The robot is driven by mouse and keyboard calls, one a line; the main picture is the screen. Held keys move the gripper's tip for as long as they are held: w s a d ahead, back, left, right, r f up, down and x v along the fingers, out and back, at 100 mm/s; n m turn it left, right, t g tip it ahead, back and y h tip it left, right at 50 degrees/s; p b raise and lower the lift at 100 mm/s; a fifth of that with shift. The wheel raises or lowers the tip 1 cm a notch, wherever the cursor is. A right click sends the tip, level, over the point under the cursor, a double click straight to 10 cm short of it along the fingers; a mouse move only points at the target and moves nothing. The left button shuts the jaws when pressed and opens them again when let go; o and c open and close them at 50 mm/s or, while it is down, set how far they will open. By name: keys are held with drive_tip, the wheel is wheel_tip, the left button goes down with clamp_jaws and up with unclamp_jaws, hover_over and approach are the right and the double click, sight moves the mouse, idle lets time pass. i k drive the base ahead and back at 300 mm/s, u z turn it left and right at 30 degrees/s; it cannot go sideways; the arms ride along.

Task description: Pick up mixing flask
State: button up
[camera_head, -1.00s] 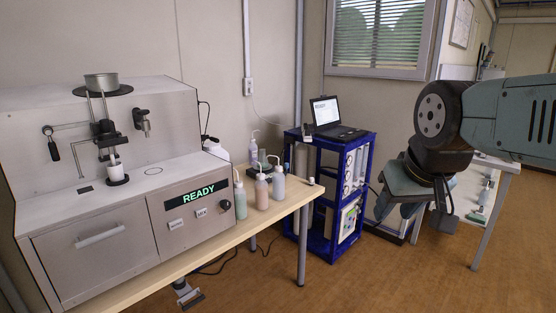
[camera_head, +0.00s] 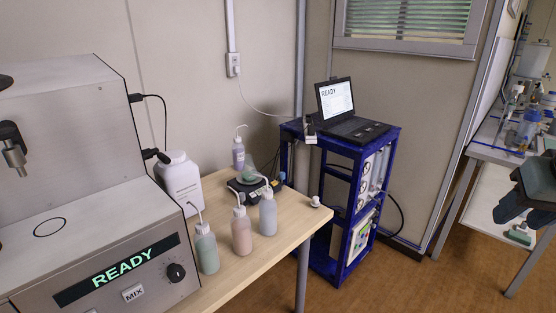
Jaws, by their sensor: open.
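A small clear conical flask with a greenish tint (camera_head: 249,173) stands on a small black device like a scale (camera_head: 241,190) on the wooden bench. It is the only flask shape I can make out on this bench, and I take it for the mixing flask. The squeeze bottle in front partly covers the device. Part of my arm, a grey-green block, shows at the right edge, far from the flask. My gripper's fingers are not visible.
Green (camera_head: 206,249), pink (camera_head: 241,232) and grey-blue (camera_head: 268,214) squeeze bottles stand in front of the flask. A white jug (camera_head: 181,183) and the analyser (camera_head: 60,190) are at left. A blue rack (camera_head: 328,205) with a laptop (camera_head: 345,112) stands behind.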

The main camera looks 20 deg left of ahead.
sight(249, 168)
drive_tip(key=u, duration=0.3)
drive_tip(key=i, duration=1.1)
drive_tip(key=u, duration=0.6)
drive_tip(key=k, duration=0.7)
drive_tip(key=u, duration=0.25)
drive_tip(key=i, duration=0.75)
drive_tip(key=z, duration=0.2)
